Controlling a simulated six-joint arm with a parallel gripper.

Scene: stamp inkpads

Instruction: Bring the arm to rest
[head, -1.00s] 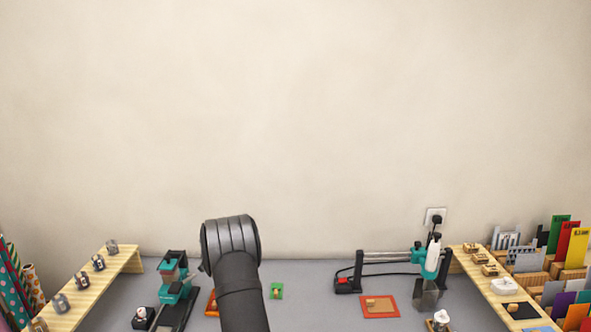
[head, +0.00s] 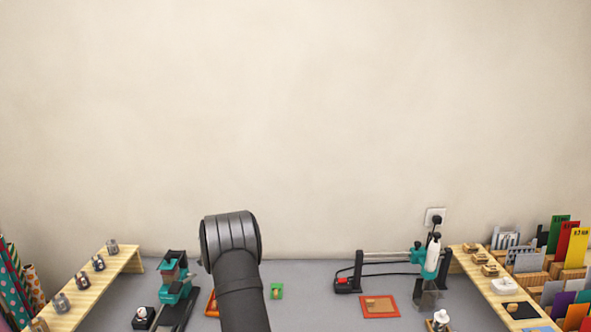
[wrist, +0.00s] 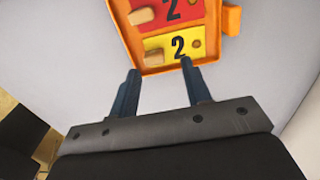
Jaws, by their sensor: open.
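My gripper (wrist: 160,68) shows in the wrist view with its two fingers apart and nothing between them. Its fingertips point at the near edge of an orange tray (wrist: 152,71). The tray holds a red pad (wrist: 187,10) and a yellow pad (wrist: 160,47), each marked "2" and each with a wooden piece on it. I cannot tell whether the fingertips touch the tray. In the head view my dark arm rises in front of the table and hides part of an orange tray (head: 211,304); the gripper itself does not show there.
A green pad (head: 276,291) lies right of my arm, and an orange-red pad (head: 380,306) lies farther right. A teal press (head: 174,285) stands left, a teal-and-black device (head: 431,262) right. Wooden shelves (head: 98,280) flank the grey table. The space above it is clear.

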